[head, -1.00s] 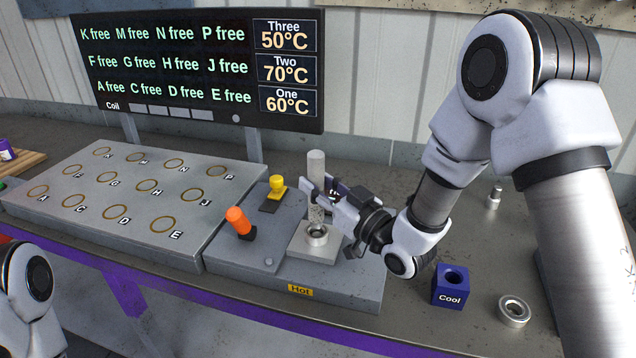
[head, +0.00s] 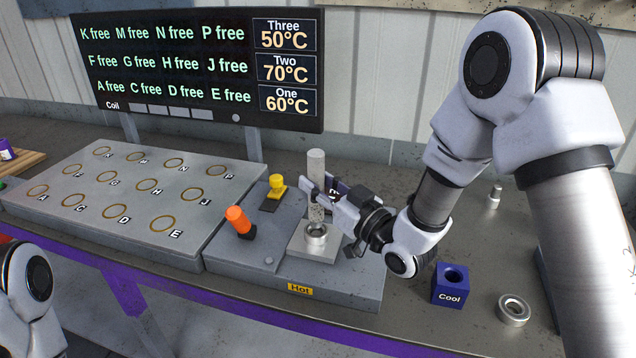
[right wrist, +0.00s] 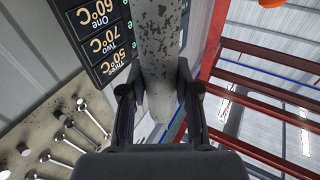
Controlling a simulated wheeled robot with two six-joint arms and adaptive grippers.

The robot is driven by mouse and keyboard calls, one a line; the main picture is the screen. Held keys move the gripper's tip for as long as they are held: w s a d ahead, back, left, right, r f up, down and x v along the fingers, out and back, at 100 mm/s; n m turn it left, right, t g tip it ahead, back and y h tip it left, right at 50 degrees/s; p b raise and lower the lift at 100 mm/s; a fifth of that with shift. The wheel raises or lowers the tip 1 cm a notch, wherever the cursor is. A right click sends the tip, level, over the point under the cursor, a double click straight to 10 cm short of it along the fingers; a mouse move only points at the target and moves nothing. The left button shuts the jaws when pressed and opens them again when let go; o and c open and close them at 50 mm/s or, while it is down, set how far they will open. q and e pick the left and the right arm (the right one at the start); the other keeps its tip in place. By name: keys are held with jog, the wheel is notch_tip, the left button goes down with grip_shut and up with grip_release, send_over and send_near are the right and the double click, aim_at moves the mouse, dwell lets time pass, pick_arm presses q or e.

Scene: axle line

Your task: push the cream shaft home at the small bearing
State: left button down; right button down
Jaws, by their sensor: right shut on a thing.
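The cream shaft (head: 316,163), pale grey and speckled in these views, stands upright over the small bearing (head: 316,235). The bearing is a metal ring on a square plate of the Hot station. My right gripper (head: 317,198) is shut on the shaft from the right, around its middle. The shaft's lower end is at the bearing's mouth; I cannot tell whether it has entered the bore. In the right wrist view the shaft (right wrist: 160,45) runs between the two dark fingers (right wrist: 159,100). My left gripper is out of view.
An orange-topped lever (head: 238,221) and a yellow-topped one (head: 276,186) stand left of the shaft. A blue Cool block (head: 450,287) and a loose metal ring (head: 514,310) lie to the right. The grey coil plate (head: 90,222) with lettered rings is at left.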

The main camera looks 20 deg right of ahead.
aim_at(318, 153)
dwell(0.8)
jog(key=shift+f+b, duration=1.6)
jog(key=shift+b, duration=0.2)
jog(key=c, duration=0.8)
grip_release()
jog(key=shift+o, duration=0.2)
notch_tip(318, 153, up, 9)
jog(key=shift+s+r, duration=0.1)
jog(key=shift+r, duration=0.45)
